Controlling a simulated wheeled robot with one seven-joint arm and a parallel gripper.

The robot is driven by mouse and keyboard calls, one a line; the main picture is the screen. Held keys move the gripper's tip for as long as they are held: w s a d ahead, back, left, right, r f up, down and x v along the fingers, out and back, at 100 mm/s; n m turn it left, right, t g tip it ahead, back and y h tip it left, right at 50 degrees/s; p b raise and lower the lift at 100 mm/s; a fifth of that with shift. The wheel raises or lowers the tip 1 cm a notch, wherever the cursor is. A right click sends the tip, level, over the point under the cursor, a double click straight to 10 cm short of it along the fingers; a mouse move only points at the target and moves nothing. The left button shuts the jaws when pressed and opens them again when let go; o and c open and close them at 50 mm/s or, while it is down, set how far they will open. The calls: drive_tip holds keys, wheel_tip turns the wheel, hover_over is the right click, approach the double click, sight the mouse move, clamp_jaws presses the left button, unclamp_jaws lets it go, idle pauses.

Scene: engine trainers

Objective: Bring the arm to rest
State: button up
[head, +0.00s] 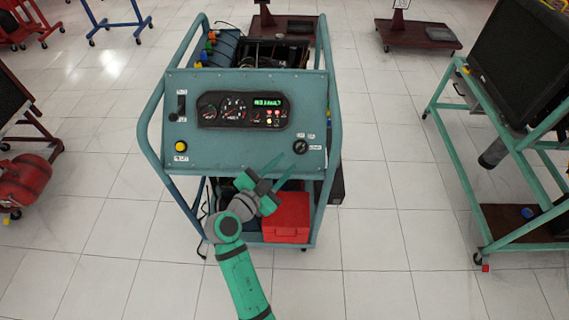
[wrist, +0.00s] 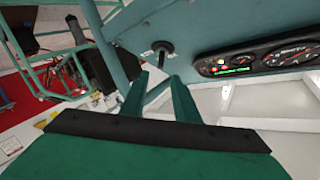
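My arm (head: 243,280) reaches up from the bottom of the head view to the front of the blue-grey engine trainer (head: 240,165). My gripper (head: 283,169) is open and empty just below and left of the black key switch (head: 300,146) on the panel's right side. In the wrist view the two green fingers of my gripper (wrist: 158,88) stand apart. The key switch (wrist: 163,47) shows beyond their tips, and I see nothing held between them. The exact gap to the panel is hard to judge.
The panel carries a gauge cluster (head: 242,110) with a lit green display and a yellow button (head: 180,146). A red box (head: 287,216) sits on the trainer's lower shelf, close to my forearm. A green-framed stand (head: 470,170) is at right. Tiled floor (head: 400,285) is clear in front.

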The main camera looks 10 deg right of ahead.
idle(0.3)
drive_tip(key=s+a+f+n+t+y, duration=0.1)
drive_tip(key=s+a+f+n+y, duration=0.4)
drive_tip(key=s+f, duration=0.35)
drive_tip(key=s+a+f+n+t+y, duration=0.1)
drive_tip(key=s+a+f+n+y, duration=0.25)
drive_tip(key=s+f+n, duration=0.45)
drive_tip(key=s+a+r+n+t+y, duration=0.1)
drive_tip(key=s+r, duration=0.4)
drive_tip(key=s, duration=0.5)
drive_tip(key=s+a+r+n+t+y, duration=0.1)
drive_tip(key=s+r, duration=0.4)
drive_tip(key=s, duration=0.6)
drive_tip(key=shift+s+a+r+y, duration=0.2)
drive_tip(key=shift+a+r+y, duration=0.1)
drive_tip(key=shift+a+y, duration=0.5)
drive_tip(key=shift+s+d, duration=0.1)
idle(0.8)
